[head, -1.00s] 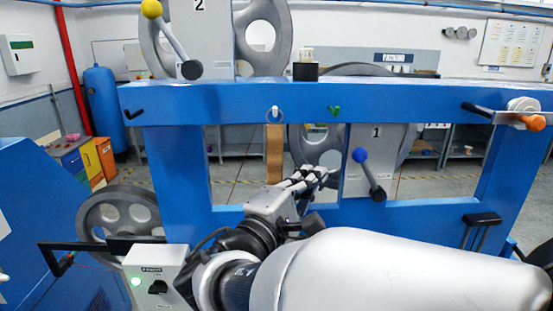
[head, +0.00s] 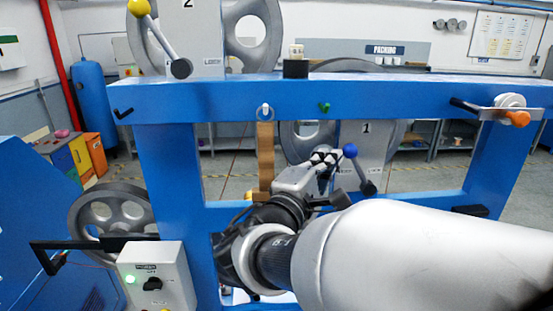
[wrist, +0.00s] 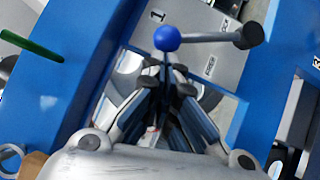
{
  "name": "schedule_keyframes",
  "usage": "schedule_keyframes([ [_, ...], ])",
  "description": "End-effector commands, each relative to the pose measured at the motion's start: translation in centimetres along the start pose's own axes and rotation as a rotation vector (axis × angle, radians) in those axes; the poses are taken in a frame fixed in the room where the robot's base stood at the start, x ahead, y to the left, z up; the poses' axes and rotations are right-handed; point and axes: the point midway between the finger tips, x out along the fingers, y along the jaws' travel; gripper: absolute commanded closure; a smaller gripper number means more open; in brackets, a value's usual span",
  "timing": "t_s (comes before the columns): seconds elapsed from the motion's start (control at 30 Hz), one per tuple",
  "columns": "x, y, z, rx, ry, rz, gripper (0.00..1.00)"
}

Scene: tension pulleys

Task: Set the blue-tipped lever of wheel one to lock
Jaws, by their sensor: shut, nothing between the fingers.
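The wheel-one lever has a blue ball tip (head: 350,150) and a dark pivot (head: 369,188) on a grey plate marked 1 (head: 366,128). In the head view it leans up and to the left from its pivot. In the wrist view the blue ball (wrist: 167,38) lies left of the pivot (wrist: 248,35), joined by a grey rod. My gripper (head: 328,156) is shut and empty, just left of the ball in the head view. In the wrist view its fingertips (wrist: 168,72) are just below the ball; I cannot tell whether they touch.
The blue frame (head: 220,100) surrounds the opening where the lever sits. A yellow-tipped lever (head: 139,8) is on plate 2 above. An orange-tipped handle (head: 517,118) is at right. A white switch box (head: 155,285) with a green light stands lower left.

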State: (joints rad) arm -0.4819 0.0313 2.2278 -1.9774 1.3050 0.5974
Motion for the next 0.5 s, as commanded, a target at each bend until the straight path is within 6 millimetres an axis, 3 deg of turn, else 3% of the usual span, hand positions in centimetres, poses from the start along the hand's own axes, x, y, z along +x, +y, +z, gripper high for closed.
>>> schedule_keyframes([
  [0.5, 0.59, 0.81, 0.87, 0.075, -0.002, -0.052, 1.00],
])
